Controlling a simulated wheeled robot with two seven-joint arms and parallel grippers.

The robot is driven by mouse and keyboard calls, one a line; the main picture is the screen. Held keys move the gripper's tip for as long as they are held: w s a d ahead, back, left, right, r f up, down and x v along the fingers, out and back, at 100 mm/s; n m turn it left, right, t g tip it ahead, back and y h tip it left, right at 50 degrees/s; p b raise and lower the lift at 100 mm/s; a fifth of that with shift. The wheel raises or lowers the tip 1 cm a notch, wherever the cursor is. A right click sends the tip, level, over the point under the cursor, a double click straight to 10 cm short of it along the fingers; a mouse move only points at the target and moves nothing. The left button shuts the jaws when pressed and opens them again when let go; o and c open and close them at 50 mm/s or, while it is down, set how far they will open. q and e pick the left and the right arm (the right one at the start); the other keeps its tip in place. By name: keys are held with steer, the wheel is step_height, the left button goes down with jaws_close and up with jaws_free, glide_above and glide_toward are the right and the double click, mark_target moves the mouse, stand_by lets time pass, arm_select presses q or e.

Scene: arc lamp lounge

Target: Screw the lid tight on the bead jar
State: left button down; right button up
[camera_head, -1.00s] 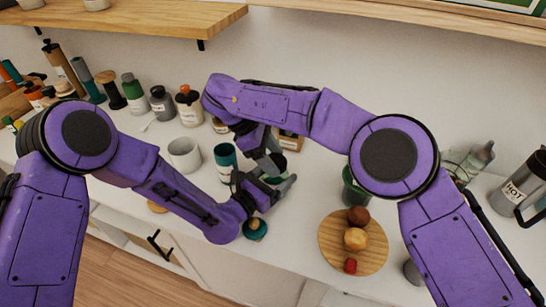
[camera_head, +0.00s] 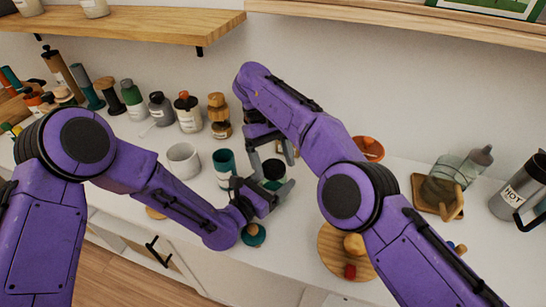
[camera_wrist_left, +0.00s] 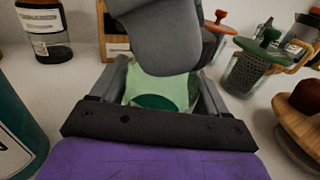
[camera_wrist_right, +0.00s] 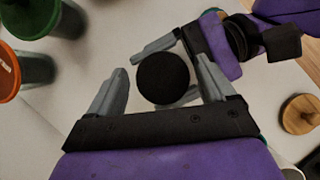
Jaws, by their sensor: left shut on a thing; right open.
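The bead jar (camera_head: 273,184) stands upright on the white counter, pale green and see-through in the left wrist view (camera_wrist_left: 172,92), with dark green low inside. My left gripper (camera_head: 267,196) is shut on the jar's body. A round black lid (camera_wrist_right: 163,78) sits on top of the jar; I cannot tell how tightly. My right gripper (camera_wrist_right: 162,70) is open above it, its fingers apart on either side of the lid. In the head view the right gripper (camera_head: 268,150) is just behind and above the jar. A grey finger hides the jar's top in the left wrist view.
A teal cup (camera_head: 224,163) and white mug (camera_head: 184,160) stand left of the jar. A wooden board (camera_head: 335,262) with round things is at the right, partly behind my right arm. Bottles (camera_head: 188,113) line the wall. A HOT jug (camera_head: 516,197) stands far right.

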steer(key=d+n, duration=0.1)
steer(key=n, duration=0.2)
steer(key=r+n, duration=0.1)
steer(key=n, duration=0.2)
steer(key=w+d+r+n, duration=0.1)
steer(key=n, duration=0.3)
steer(key=shift+d+t, duration=0.3)
steer(key=shift+d, duration=0.05)
steer(key=r+n+t+y, duration=0.1)
steer(key=n, duration=0.8)
steer(key=a+r+n+t, duration=0.1)
steer(key=r+n+t, duration=0.1)
steer(key=n, duration=0.7)
steer(key=s+a+r+n+t+y, duration=0.1)
steer(key=r+n, duration=0.1)
steer(key=n, duration=0.7)
steer(key=shift+a+n+t+y, duration=0.1)
steer(key=shift+n+t+y, duration=0.2)
steer(key=shift+n, duration=0.1)
steer(key=shift+s+a+r+n, duration=0.15)
steer(key=shift+a+n, duration=0.15)
steer(key=shift+n, duration=0.6)
steer(key=shift+f, duration=4.05)
